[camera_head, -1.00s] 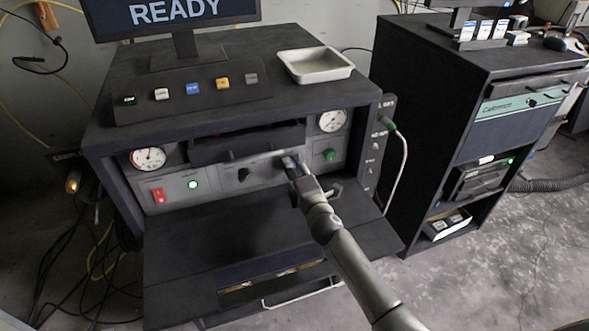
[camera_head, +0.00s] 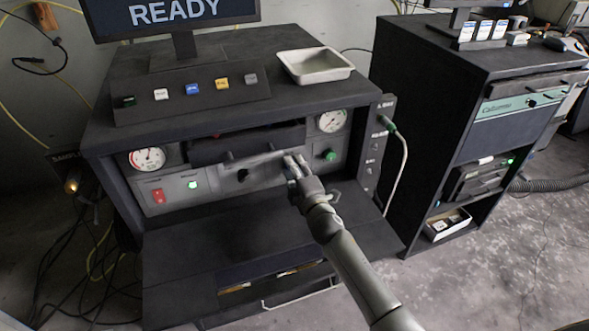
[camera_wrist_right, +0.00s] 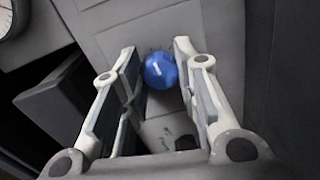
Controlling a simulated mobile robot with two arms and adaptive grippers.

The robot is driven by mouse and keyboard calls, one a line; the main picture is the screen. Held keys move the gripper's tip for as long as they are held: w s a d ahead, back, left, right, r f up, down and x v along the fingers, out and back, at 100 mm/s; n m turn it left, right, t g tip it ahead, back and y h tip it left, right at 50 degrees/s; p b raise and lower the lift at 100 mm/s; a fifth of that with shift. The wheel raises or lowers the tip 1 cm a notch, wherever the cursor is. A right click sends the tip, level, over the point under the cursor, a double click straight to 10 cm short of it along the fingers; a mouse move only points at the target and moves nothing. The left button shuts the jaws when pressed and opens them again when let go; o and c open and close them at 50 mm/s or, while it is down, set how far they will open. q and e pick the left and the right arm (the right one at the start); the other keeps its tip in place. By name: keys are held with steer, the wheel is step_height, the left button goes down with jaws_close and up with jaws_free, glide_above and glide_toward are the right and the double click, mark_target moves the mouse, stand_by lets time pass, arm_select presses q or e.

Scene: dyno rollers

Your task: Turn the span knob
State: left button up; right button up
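A round blue knob (camera_wrist_right: 160,71) with a light mark sits on the grey panel in the right wrist view. I cannot read its label, so I cannot confirm it is the span knob. My right gripper (camera_wrist_right: 157,62) is open, with a finger on each side of the knob and narrow gaps showing. In the head view my right gripper (camera_head: 295,163) is at the front panel (camera_head: 217,183) and hides the blue knob. A black knob (camera_head: 243,175) is left of it and a green knob (camera_head: 329,155) right of it. My left gripper is not in view.
A dark drawer-like bar (camera_head: 225,148) juts out above the knobs and also shows left of the gripper in the wrist view. A red switch (camera_head: 158,195) and two gauges sit on the panel. A dark shelf (camera_head: 200,245) extends below. A white tray (camera_head: 316,65) is on top.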

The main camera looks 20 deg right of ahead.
steer(key=o, duration=0.5)
steer(key=shift+c, duration=0.2)
steer(key=s, duration=1.2)
steer(key=shift+d+r, duration=0.15)
steer(key=shift+r, duration=0.05)
steer(key=shift+f, duration=0.1)
